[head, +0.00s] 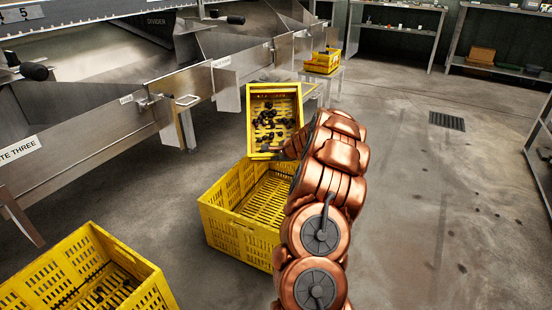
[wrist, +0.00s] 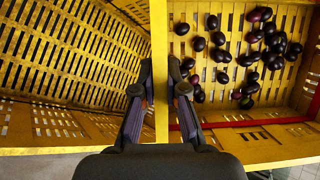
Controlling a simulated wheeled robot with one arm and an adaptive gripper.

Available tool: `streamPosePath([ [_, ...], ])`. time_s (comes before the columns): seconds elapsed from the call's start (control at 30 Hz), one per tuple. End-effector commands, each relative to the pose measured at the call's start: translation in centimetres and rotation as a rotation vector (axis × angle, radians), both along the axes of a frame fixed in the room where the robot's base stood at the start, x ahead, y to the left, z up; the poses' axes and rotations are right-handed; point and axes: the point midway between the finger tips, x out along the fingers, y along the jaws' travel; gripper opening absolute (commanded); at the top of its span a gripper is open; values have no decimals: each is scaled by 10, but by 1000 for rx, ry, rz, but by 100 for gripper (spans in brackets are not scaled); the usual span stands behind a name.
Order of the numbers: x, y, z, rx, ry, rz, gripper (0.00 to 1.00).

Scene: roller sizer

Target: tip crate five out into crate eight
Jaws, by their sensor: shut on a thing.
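A small yellow crate (head: 250,112) with dark, plum-like fruit (head: 268,120) in it is held tilted over a larger, slotted yellow crate (head: 238,235) on the floor. No number shows on either crate. In the wrist view my gripper (wrist: 161,95) is shut on the wall of the small crate (wrist: 160,35), one finger on each side. The fruit (wrist: 240,55) lies inside, to the right of that wall. The large crate (wrist: 60,50) shows to the left, and no fruit is seen in its visible part. My arm hides its right side in the head view.
Another large yellow crate (head: 85,270) stands at the lower left. The steel machine (head: 110,100) with its chutes runs along the left. A small yellow crate (head: 322,62) sits on a stand behind. Shelves (head: 500,65) line the back. The floor to the right is clear.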

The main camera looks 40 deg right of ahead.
Motion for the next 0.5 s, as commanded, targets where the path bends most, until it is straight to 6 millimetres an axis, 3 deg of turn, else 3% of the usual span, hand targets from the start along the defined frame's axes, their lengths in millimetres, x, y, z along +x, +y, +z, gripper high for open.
streamPosePath([
  [0.5, 4, -2, -6, -25, -30, 1, 0],
])
